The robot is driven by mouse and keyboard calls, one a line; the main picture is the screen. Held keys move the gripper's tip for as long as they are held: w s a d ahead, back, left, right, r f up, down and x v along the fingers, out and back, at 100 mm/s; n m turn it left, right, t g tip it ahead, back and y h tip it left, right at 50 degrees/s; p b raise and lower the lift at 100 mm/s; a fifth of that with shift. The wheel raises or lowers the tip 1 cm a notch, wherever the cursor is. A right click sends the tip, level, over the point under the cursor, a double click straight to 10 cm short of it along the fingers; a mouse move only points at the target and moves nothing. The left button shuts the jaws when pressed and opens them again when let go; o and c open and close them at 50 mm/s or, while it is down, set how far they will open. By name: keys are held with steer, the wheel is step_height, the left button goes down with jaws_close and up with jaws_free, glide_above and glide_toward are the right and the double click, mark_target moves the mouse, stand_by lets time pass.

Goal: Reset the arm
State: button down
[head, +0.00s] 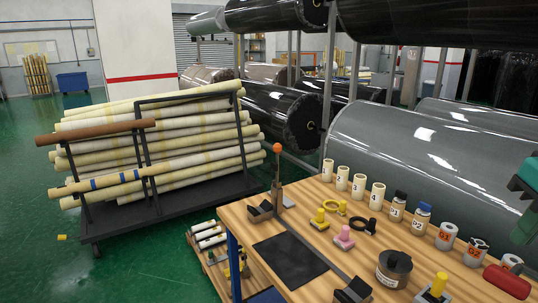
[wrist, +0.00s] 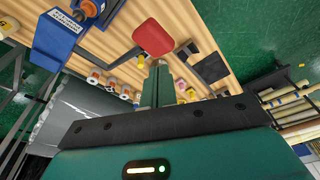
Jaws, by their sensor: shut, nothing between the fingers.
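My gripper (wrist: 158,70) shows in the wrist view as a green body with a black bar and narrow green fingers pressed together. It is shut and empty, held above the wooden workbench (wrist: 105,48). In the head view, green parts at the right edge look like my arm, cut off by the frame; the fingertips cannot be made out there. The bench top (head: 240,215) fills the lower right of the head view.
Numbered cream cylinders (head: 343,178), orange-marked rolls (head: 447,236), a dark round tin (head: 393,268) and a red cylinder (head: 507,281) stand or lie on the bench. Large wrapped rolls (head: 400,140) lie behind. A rack of long tubes (head: 160,140) stands left. Green floor (head: 35,200) is open far left.

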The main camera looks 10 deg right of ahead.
steer(key=w+a+f+t, duration=0.1)
steer(key=w+a+f, duration=0.2)
steer(key=a+f, duration=0.8)
steer(key=w+a+f+n+t, duration=0.1)
steer(key=w+a+f+t, duration=0.1)
steer(key=a+f, duration=0.8)
steer(key=w+a, duration=0.1)
steer(key=a, duration=0.2)
steer(key=shift+w+a+f, duration=0.15)
steer(key=shift+w+f, duration=0.25)
steer(key=shift+s, duration=0.1)
